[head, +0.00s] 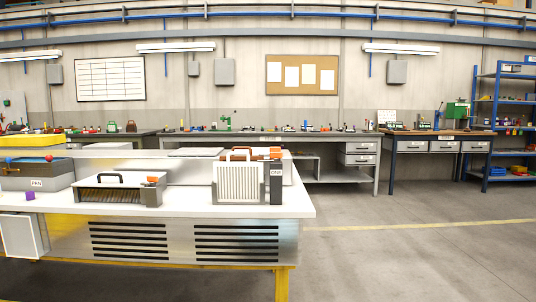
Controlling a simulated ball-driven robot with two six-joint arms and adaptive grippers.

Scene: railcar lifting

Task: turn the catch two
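Two grey posts with orange tops stand on the white-topped bench (230,210). The right post (276,185) bears a label that seems to read "ONE", with its orange top (275,153) above. The left post (152,193), with an orange top (153,180), stands at the right end of a low grey box with a dark handle (96,178). I cannot read a label on this post, so I cannot tell whether it is catch two. A white ribbed panel (238,183) with an orange-brown handle stands beside the right post. Neither of my grippers is in view.
A grey labelled box (37,178), a small purple block (30,196) and a red ball (48,158) are at the bench's left. A white panel (20,236) hangs at the front left. Open floor (400,260) lies to the right. Workbenches (436,148) and blue shelving (496,110) line the back.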

